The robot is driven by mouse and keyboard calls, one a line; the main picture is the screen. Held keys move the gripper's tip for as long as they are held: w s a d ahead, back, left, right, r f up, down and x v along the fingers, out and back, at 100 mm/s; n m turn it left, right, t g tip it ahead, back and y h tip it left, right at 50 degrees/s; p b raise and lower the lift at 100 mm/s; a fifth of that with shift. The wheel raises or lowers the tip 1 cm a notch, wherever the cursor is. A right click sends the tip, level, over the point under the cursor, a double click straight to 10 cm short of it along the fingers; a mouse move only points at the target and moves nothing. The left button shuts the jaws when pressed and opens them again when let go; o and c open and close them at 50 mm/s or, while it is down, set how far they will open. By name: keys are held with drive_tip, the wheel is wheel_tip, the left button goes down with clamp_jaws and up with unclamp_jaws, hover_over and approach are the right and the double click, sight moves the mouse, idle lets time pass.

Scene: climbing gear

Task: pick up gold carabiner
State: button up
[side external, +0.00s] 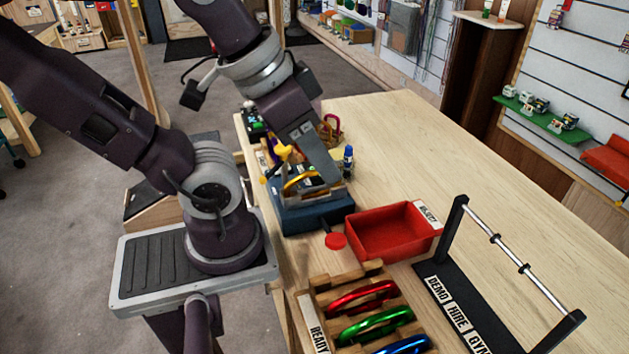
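A gold carabiner (300,182) lies at the top of a dark blue bin (312,217), partly hidden by my gripper. My gripper (318,178) points down at the bin, right over or beside the carabiner. Its fingertips are hard to make out, so I cannot tell whether they touch the carabiner or how far apart they are. A second yellow piece (283,153) shows just left of my gripper; what it is stays unclear.
A wooden rack with red (362,296), green (375,325) and blue carabiners stands in front. A black stand with a metal bar (515,262) is at right. The table's back right is clear.

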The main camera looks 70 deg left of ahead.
drive_tip(key=n+g+h, duration=0.1)
drive_tip(key=n+g, duration=0.5)
drive_tip(key=n, duration=2.9)
hover_over(314, 170)
drive_tip(key=f, duration=0.5)
drive_tip(key=shift+w+a+f, duration=0.1)
drive_tip(key=shift+w+f, duration=0.25)
drive_tip(key=shift+a+f+n, duration=0.1)
drive_tip(key=shift+f+n, duration=0.15)
drive_tip(key=shift+n, duration=0.25)
drive_tip(key=f, duration=0.6)
drive_tip(key=shift+s+d+f, duration=0.2)
drive_tip(key=shift+s+f, duration=0.1)
drive_tip(key=shift+f, duration=0.05)
drive_tip(key=shift+c, duration=0.5)
clamp_jaws()
